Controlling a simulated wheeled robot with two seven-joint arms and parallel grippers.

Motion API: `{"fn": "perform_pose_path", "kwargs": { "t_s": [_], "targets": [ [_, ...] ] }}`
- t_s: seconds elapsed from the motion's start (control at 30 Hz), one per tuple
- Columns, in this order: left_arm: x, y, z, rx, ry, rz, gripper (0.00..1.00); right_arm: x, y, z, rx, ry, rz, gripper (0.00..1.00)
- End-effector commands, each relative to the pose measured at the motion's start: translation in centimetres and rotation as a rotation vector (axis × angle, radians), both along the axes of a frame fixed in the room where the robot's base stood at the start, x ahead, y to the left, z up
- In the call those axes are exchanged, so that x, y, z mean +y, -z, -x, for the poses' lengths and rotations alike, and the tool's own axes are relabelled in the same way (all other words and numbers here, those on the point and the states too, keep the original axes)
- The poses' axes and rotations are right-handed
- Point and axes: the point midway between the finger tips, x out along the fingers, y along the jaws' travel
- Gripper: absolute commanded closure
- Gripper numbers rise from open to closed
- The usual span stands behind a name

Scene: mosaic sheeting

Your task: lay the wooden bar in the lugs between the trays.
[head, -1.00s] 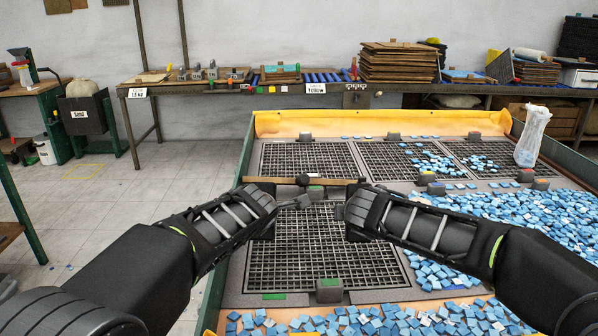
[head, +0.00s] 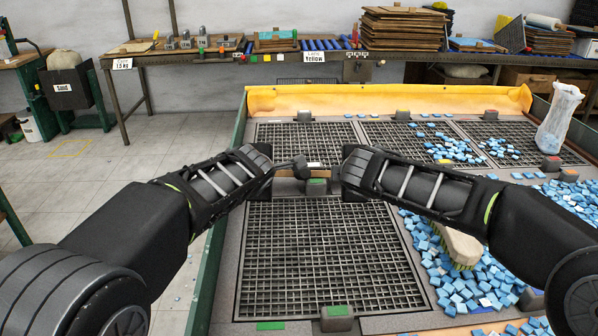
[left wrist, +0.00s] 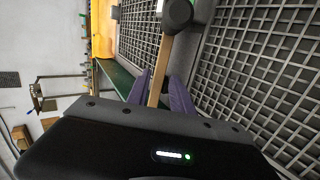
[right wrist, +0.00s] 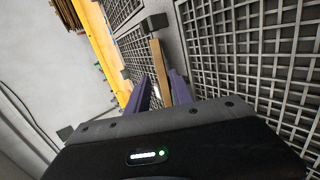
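The wooden bar (head: 290,173) is a slim brown strip lying crosswise at the gap between the near tray (head: 322,262) and the far tray (head: 290,148). The hands hide its ends in the head view. My left gripper (head: 272,172) is at its left part. The purple fingers in the left wrist view (left wrist: 159,80) stand on either side of the bar and look open. My right gripper (head: 340,172) is at its right part. Its fingers (right wrist: 161,76) straddle the bar with a small gap showing. Seating is unclear.
Blue tiles (head: 465,285) cover the right side, with a brush (head: 460,245) among them. A plastic bag (head: 558,118) stands at the far right. A yellow cloth-like edge (head: 390,100) closes the back. The near tray's grid is empty.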

Motion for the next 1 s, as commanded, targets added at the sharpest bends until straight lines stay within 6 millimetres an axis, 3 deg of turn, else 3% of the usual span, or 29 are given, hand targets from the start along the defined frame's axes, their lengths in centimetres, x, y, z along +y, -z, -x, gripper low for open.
{"fn": "perform_pose_path", "kwargs": {
  "t_s": [0.27, 0.7, 1.0],
  "targets": [
    [0.1, 0.4, -0.7, -0.001, -0.002, -0.001, 0.73, 0.0, 0.5, -0.7, 0.002, 0.001, 0.001, 0.73],
    [0.1, 3.7, -5.5, 0.0, -0.002, -0.002, 0.73, 0.0, 3.7, -5.4, 0.001, 0.001, -0.001, 0.73],
    [0.0, 4.4, -6.5, 0.0, 0.0, 0.0, 0.73, 0.0, 4.4, -6.5, -0.001, 0.0, 0.0, 0.73]
  ]
}}
